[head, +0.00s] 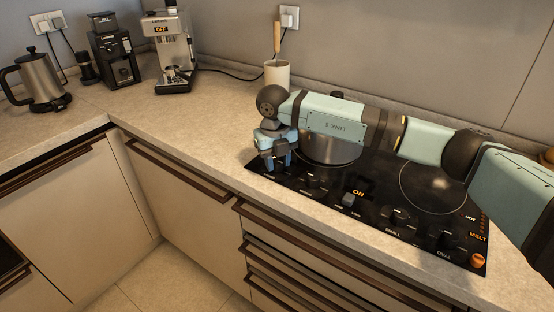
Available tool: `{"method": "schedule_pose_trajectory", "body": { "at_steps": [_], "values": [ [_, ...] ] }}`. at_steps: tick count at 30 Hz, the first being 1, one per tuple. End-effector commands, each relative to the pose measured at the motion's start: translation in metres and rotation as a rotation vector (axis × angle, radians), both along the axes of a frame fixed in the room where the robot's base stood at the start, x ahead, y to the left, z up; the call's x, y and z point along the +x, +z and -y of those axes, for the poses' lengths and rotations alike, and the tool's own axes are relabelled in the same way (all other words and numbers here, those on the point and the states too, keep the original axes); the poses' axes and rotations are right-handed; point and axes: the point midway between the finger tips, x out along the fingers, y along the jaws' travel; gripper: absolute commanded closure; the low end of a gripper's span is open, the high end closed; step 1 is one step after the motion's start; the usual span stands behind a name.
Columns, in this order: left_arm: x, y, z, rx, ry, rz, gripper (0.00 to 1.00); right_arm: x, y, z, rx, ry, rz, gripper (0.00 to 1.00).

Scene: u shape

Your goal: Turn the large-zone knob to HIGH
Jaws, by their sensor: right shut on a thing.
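The black cooktop (376,194) is set in the counter, with a row of dark knobs along its front edge. One knob (313,182) stands just right of my right gripper, and another (401,217) is further right by the label SMALL. An orange ON shows near the middle of the row. My right gripper (278,166) points down at the cooktop's front left corner, shut on what seems to be the leftmost knob, mostly hidden by the fingers. I cannot read which zone it belongs to. My left gripper is out of view.
A metal pot (331,151) stands on the cooktop behind my right arm, partly covered by it. A white utensil holder (277,73) is behind the gripper. A coffee machine (170,52), a grinder (113,56) and a kettle (41,80) stand at the back left.

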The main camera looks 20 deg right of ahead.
Motion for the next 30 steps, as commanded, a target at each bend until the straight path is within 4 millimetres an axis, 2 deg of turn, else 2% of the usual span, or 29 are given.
{"method": "schedule_pose_trajectory", "body": {
  "at_steps": [4, 5, 6, 8, 16, 20, 23, 30],
  "values": [
    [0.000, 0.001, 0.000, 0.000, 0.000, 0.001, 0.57, 0.001, 0.001, 0.001, -0.001, -0.001, 0.003, 0.89],
    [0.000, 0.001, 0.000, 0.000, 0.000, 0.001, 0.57, 0.001, 0.001, 0.001, -0.001, -0.001, 0.003, 0.61],
    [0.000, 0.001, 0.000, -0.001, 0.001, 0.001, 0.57, 0.001, 0.001, 0.001, -0.001, -0.001, 0.003, 0.52],
    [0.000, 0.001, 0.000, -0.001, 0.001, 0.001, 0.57, 0.001, 0.001, 0.001, 0.000, -0.001, 0.002, 0.40],
    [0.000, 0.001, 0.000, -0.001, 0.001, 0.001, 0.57, 0.000, 0.001, 0.000, 0.000, 0.001, 0.001, 0.40],
    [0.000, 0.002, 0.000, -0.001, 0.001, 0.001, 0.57, 0.000, 0.011, -0.001, 0.001, 0.001, 0.002, 0.40],
    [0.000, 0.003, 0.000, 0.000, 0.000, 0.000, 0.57, 0.001, 0.028, -0.001, 0.000, 0.001, 0.004, 0.40],
    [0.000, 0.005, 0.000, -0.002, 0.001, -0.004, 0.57, 0.001, 0.084, -0.004, 0.000, 0.000, 0.004, 0.40]
  ]
}}
